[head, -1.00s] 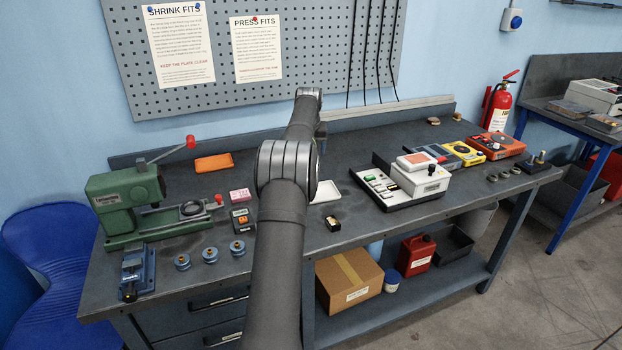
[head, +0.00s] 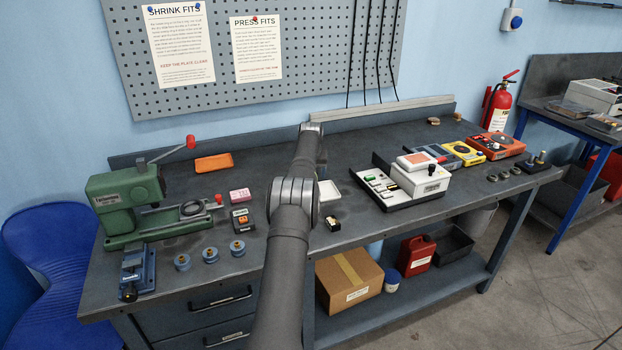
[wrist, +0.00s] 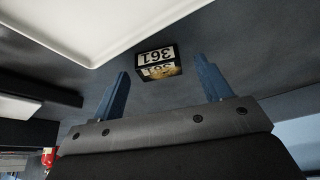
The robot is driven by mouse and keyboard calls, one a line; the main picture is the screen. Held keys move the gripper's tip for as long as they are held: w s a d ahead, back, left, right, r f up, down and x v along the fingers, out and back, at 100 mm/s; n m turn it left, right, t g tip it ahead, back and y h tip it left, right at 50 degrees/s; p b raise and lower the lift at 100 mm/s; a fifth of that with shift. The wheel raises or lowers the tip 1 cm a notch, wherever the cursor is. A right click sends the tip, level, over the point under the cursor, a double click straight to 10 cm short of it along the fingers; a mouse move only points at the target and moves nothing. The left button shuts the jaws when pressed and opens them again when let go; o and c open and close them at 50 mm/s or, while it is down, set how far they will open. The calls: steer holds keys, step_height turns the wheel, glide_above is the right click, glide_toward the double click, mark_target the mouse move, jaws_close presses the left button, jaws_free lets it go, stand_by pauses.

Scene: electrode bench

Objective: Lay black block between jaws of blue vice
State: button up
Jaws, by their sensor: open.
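The black block (head: 333,223) lies on the bench to the right of my arm in the head view. In the wrist view the block (wrist: 158,62) shows a white label with 361, and its top looks tan. My gripper (wrist: 161,66) is open, with its two blue fingers pointing toward the block. The block appears in the gap between the fingertips, but I cannot tell how far beyond them it is. In the head view my gripper is hidden behind my arm. The blue vice (head: 137,270) sits at the bench's front left corner, its jaws small in view.
A white tray (head: 328,190) lies just behind the block. Several blue-grey round parts (head: 210,255) stand right of the vice. The green press (head: 125,205) stands behind the vice. A black meter (head: 241,219) and pink box (head: 240,195) lie left of my arm.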

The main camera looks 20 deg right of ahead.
steer(key=shift+w+f, duration=0.15)
steer(key=shift+f, duration=0.2)
steer(key=c, duration=1.4)
steer(key=shift+o, duration=0.2)
steer(key=shift+r, duration=0.1)
